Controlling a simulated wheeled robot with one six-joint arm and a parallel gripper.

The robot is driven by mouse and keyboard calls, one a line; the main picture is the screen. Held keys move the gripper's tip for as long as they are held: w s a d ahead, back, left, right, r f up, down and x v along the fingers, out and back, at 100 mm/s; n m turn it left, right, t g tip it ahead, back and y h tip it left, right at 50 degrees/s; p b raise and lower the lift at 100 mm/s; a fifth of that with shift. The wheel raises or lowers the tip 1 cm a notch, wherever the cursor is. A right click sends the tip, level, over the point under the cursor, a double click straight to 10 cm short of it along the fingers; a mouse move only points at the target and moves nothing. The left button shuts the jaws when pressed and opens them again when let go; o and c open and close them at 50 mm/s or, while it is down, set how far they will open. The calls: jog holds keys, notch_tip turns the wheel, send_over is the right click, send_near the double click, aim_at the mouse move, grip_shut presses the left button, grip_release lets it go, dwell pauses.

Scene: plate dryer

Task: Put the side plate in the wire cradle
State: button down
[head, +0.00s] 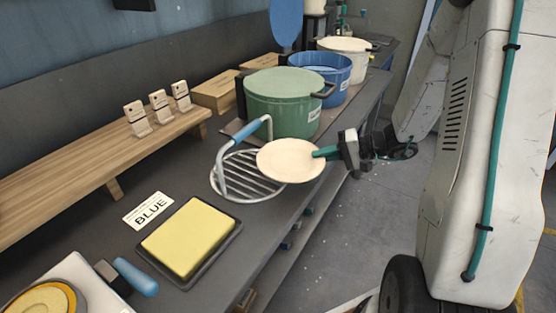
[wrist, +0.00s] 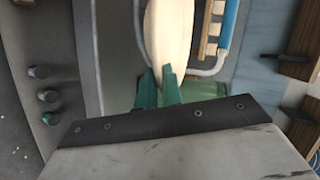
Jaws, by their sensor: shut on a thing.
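The side plate (head: 288,161) is a pale cream disc. My gripper (head: 324,153) is shut on its right edge in the head view. In the wrist view the plate (wrist: 168,35) stands out beyond the green fingers (wrist: 159,88). The wire cradle (head: 232,185) is a round grey wire rack with an upright handle with a blue grip. It sits on the bench, and the plate overlaps its right part in the head view. The plate hides part of the wires. I cannot tell whether the plate touches the cradle.
A green pot (head: 283,105) stands just behind the cradle, with a blue pot (head: 328,70) and a cream pot (head: 345,47) farther back. A yellow sponge-like block (head: 188,238) lies in a dark tray in front. A wooden shelf (head: 90,165) runs along the left.

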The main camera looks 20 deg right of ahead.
aim_at(275, 153)
jog(key=w+a, duration=0.2)
jog(key=a, duration=0.1)
jog(key=w+a, duration=0.2)
jog(key=a, duration=0.1)
jog(key=w+a, duration=0.2)
jog(key=a, duration=0.1)
jog(key=shift+a, duration=0.1)
jog(key=shift+f, duration=1.75)
jog(key=c, duration=1.8)
grip_release()
jog(key=shift+f, duration=0.1)
